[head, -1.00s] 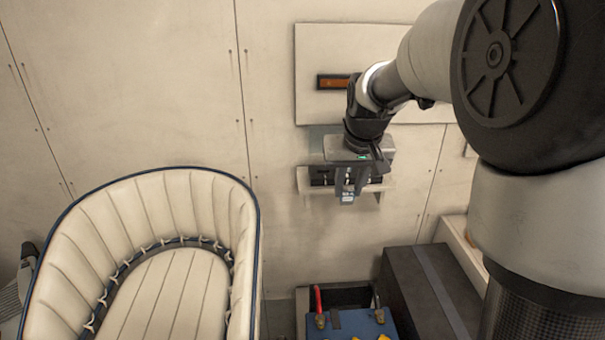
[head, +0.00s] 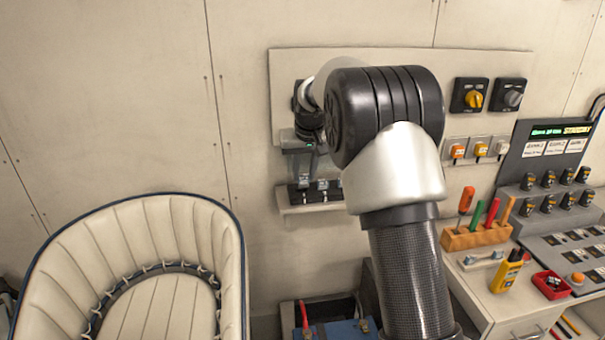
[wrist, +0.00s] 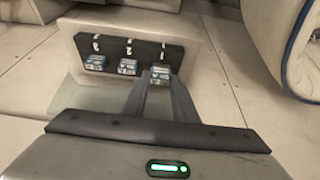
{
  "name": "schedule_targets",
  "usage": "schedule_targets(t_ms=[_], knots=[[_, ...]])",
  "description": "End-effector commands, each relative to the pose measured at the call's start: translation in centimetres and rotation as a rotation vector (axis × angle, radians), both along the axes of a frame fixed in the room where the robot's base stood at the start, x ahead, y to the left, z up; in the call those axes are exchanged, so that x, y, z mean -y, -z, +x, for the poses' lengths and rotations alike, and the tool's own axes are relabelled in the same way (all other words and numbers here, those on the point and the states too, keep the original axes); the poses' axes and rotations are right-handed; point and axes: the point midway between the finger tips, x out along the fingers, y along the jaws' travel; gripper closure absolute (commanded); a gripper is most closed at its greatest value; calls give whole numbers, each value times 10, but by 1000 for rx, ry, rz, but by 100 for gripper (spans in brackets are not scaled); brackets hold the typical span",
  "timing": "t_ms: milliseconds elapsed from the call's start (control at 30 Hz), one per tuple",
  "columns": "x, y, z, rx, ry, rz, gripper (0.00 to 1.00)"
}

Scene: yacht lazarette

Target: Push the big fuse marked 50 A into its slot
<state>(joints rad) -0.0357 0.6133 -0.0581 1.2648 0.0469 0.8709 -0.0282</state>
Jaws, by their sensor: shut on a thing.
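A black fuse strip (head: 338,191) sits on a pale wall shelf; it also shows in the wrist view (wrist: 112,46). My gripper (head: 302,172) points down at the strip's left end in the head view. In the wrist view my gripper (wrist: 161,82) is shut on a small blue-and-white fuse (wrist: 160,72) at the strip's right end there. Two similar fuses, a middle one (wrist: 128,66) and an outer one (wrist: 96,62), stand along the strip. The 50 A marking is too small to read. I cannot tell how deep the held fuse sits.
The pale shelf (head: 300,209) juts from the wall. A cream padded seat (head: 150,235) stands at the left. A blue toolbox (head: 345,329) is below the shelf. At the right are a screwdriver rack (head: 476,236), a yellow meter (head: 506,273) and a control console (head: 556,160).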

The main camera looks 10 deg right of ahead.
Motion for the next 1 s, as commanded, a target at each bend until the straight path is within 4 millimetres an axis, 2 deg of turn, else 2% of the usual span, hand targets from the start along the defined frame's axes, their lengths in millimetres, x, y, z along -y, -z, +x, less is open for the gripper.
schedule_targets(t_ms=[67,267,500,900,933,967,1000], knots=[[0,-2,11,1,0,0,95],[0,-1,23,1,0,0,95],[0,32,22,-3,-1,0,95],[0,40,23,0,0,0,95],[0,39,23,1,0,0,71],[0,38,23,1,0,0,67],[0,38,23,1,0,0,67]])
